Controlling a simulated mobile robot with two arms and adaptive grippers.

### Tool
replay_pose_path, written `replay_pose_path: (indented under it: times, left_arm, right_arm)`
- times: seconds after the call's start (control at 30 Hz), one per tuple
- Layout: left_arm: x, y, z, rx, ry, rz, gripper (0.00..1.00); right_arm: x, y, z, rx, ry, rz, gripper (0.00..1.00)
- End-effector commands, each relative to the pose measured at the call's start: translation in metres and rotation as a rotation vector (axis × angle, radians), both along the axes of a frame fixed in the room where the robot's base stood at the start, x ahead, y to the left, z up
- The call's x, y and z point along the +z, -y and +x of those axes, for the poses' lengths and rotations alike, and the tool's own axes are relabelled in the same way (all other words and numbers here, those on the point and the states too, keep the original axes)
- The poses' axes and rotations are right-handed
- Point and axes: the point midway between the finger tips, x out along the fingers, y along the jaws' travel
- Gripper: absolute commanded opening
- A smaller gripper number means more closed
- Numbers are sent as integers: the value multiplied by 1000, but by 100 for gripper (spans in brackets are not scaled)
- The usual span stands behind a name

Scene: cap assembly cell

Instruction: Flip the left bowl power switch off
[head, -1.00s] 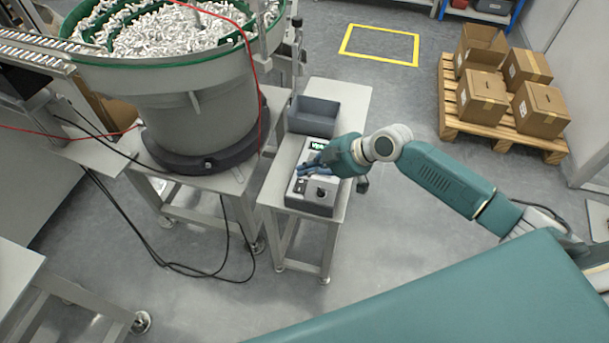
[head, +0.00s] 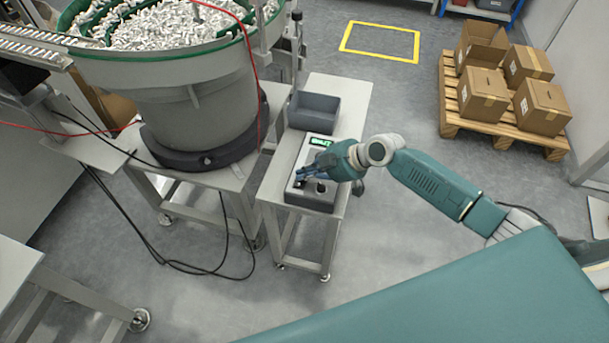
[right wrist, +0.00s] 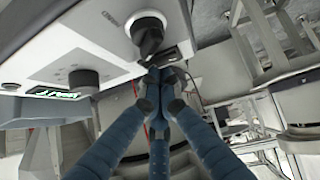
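In the right wrist view the panel carries a large black knob (right wrist: 150,36), a smaller one (right wrist: 83,80) and a small dark switch-like part (right wrist: 181,52). My right gripper (head: 301,175) is over the front of the box. Its blue fingertips (right wrist: 165,75) are together, with nothing seen between them, close to the dark part; contact is unclear. My left gripper is out of view.
A grey bin (head: 314,112) stands behind the box on the same table. A red cable (head: 254,70) hangs across the feeder. A pallet (head: 452,122) with cardboard boxes is at the right. Open floor lies right of the table.

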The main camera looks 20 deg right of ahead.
Motion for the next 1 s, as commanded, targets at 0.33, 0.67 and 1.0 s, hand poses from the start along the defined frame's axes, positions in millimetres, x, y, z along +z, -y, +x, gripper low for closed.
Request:
replay_pose_path:
  times: [0.33, 0.67, 1.0]
  left_arm:
    - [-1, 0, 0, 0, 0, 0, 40]
    - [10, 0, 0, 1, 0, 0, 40]
    - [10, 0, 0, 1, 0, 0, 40]
  right_arm:
    - [0, 0, -1, -1, -1, 0, 0]
    - [0, -9, -13, 1, -2, 0, 0]
    - [0, -9, -14, 1, -2, 0, 0]
